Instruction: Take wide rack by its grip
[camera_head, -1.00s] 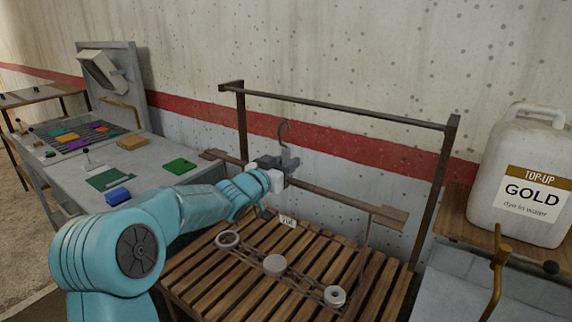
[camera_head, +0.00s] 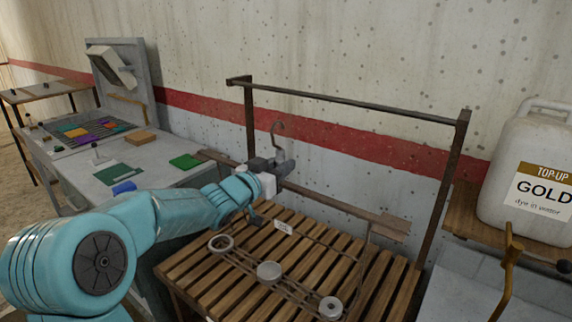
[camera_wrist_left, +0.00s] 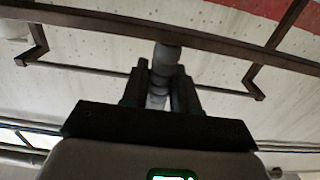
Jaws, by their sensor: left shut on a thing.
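The wide rack has a brown bar (camera_head: 340,205) with flat wooden ends, a metal hook (camera_head: 278,130) on top, and a lower wire frame with several round pale pieces (camera_head: 268,271). A small white tag (camera_head: 283,227) shows on it. My left gripper (camera_head: 277,170) is shut on the rack's grey grip, just below the hook. In the left wrist view the grey grip (camera_wrist_left: 164,62) stands between the two dark fingers (camera_wrist_left: 160,92). The hook is below the rail in the picture, apart from it. My right gripper is not in view.
A dark rail (camera_head: 350,105) on two posts stands behind, before the concrete wall. A slatted wooden table (camera_head: 195,268) lies under the rack. A grey bench (camera_head: 165,170) with coloured pieces is at left; a white GOLD canister (camera_head: 505,205) is at right.

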